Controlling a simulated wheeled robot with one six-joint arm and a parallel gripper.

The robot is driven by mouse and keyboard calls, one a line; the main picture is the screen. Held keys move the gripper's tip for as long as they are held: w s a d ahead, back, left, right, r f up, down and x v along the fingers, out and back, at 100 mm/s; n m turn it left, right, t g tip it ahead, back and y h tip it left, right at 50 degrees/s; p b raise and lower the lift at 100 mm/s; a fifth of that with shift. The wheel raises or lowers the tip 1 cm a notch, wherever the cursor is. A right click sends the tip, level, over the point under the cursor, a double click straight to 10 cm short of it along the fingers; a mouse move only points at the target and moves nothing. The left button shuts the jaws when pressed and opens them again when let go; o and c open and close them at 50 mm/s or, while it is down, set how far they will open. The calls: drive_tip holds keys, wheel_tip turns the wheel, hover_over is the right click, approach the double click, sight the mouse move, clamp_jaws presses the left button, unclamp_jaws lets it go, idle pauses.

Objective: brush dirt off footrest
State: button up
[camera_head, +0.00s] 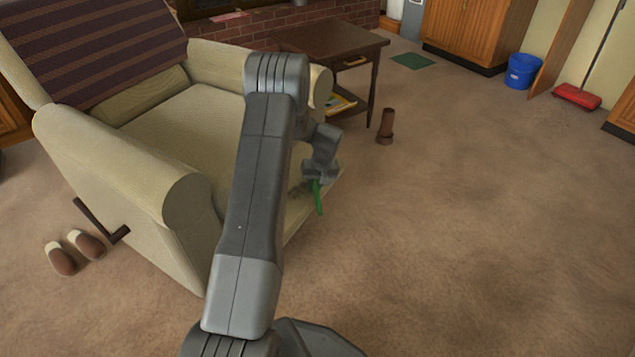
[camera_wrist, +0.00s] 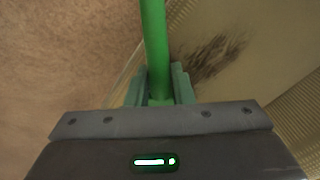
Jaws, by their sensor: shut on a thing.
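My gripper (camera_head: 314,180) is shut on a green-handled tool, probably a brush (camera_head: 318,199). In the wrist view the green handle (camera_wrist: 154,45) runs up and out of the frame from between the fingers (camera_wrist: 160,88); no bristles show. The footrest (camera_head: 300,205) is the cream front panel of the armchair, partly hidden by my arm in the head view. A dark smear of dirt (camera_wrist: 218,54) lies on its surface, right of the handle in the wrist view. The handle hangs in front of the panel; I cannot tell whether it touches.
The armchair (camera_head: 180,110) has a striped cover and a side lever (camera_head: 95,217). Slippers (camera_head: 75,251) lie at left. Carpet at right is clear.

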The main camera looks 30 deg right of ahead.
sight(290, 219)
drive_tip(key=shift+s+a+r+b, duration=0.1)
drive_tip(key=shift+s+a, duration=0.7)
drive_tip(key=shift+a, duration=0.7)
drive_tip(key=shift+s+a+f+b, duration=0.15)
drive_tip(key=shift+s+a, duration=0.7)
drive_tip(key=shift+a, duration=0.6)
drive_tip(key=shift+s+a+r+b, duration=0.15)
drive_tip(key=shift+s+a, duration=0.65)
drive_tip(key=shift+a, duration=0.7)
drive_tip(key=shift+s+a+b, duration=0.2)
drive_tip(key=shift+s+a, duration=0.2)
drive_tip(key=shift+a, duration=0.35)
drive_tip(key=shift+s+a+b, duration=0.15)
drive_tip(key=shift+s+a, duration=0.2)
drive_tip(key=shift+a, duration=0.4)
drive_tip(key=shift+w+a, duration=0.1)
drive_tip(key=shift+w, duration=0.15)
drive_tip(key=shift+w+d+b, duration=0.1)
drive_tip(key=shift+w+d, duration=1.2)
drive_tip(key=shift+d, duration=1.2)
drive_tip(key=shift+w+d+b, duration=0.1)
drive_tip(key=shift+w+d, duration=1.25)
drive_tip(key=shift+d, duration=1.1)
drive_tip(key=shift+w+d+b, duration=0.1)
drive_tip(key=shift+w+d, duration=1.2)
drive_tip(key=shift+d, duration=1.2)
drive_tip(key=shift+a, duration=0.15)
